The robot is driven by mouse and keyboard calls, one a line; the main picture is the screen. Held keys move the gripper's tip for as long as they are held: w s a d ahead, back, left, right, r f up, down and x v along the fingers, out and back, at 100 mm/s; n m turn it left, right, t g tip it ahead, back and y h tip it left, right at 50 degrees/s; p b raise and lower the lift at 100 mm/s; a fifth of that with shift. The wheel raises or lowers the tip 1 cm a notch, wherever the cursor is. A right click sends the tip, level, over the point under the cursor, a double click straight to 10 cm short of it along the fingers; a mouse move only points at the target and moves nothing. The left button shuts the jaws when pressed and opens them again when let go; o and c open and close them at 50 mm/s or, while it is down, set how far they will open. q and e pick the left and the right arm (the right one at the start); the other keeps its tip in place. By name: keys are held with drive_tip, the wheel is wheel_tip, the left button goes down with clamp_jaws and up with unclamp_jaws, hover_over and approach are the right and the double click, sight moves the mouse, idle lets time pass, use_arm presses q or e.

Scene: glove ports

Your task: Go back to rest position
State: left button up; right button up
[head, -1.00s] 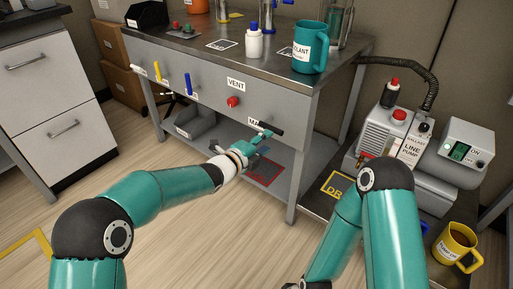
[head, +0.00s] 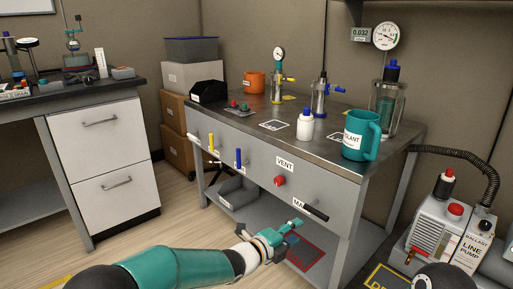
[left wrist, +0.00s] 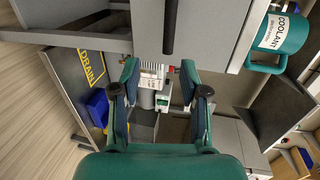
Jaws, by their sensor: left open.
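My left gripper (head: 291,233) is in front of the grey bench, just below and left of the black handle (head: 316,213) at the label starting "MA". In the left wrist view its two fingers (left wrist: 160,76) are spread with nothing between them, and the black handle (left wrist: 168,27) is beyond them at the top, apart from the fingers. My right gripper is out of view; only a dark joint of that arm shows at the bottom right of the head view.
The bench top (head: 255,128) holds a teal coolant mug (head: 361,136), a white bottle (head: 306,124) and an orange pot (head: 254,82). A red VENT knob (head: 279,181) is on the front. A line pump (head: 440,236) stands at right. Floor at left is clear.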

use_arm(q)
drive_tip(key=w+a+f+n+y, duration=0.2)
drive_tip(key=a+f, duration=0.3)
drive_tip(key=a, duration=0.2)
drive_tip(key=s+a+f+n+g+y, duration=0.1)
drive_tip(key=s+a+f+n+y, duration=0.1)
drive_tip(key=s+a+f+n, duration=0.45)
drive_tip(key=s+a+f+n+g+y, duration=0.1)
drive_tip(key=s+a+f+n+y, duration=0.2)
drive_tip(key=a+f, duration=0.7)
drive_tip(key=s+a+f+n+g+y, duration=0.1)
drive_tip(key=s+f+n+g, duration=0.35)
drive_tip(key=s+n, duration=0.7)
drive_tip(key=s+a+f+n+g, duration=0.1)
drive_tip(key=s+f+n+g, duration=0.35)
drive_tip(key=s, duration=1.15)
wheel_tip(320, 180, up, 35)
drive_tip(key=n+t+p, duration=0.1)
drive_tip(key=n+p, duration=0.1)
drive_tip(key=p, duration=3.5)
drive_tip(key=shift+w+a+r+n+t, duration=0.15)
drive_tip(key=shift+w+r+n+t, duration=0.05)
drive_tip(key=shift+w+n+t, duration=0.2)
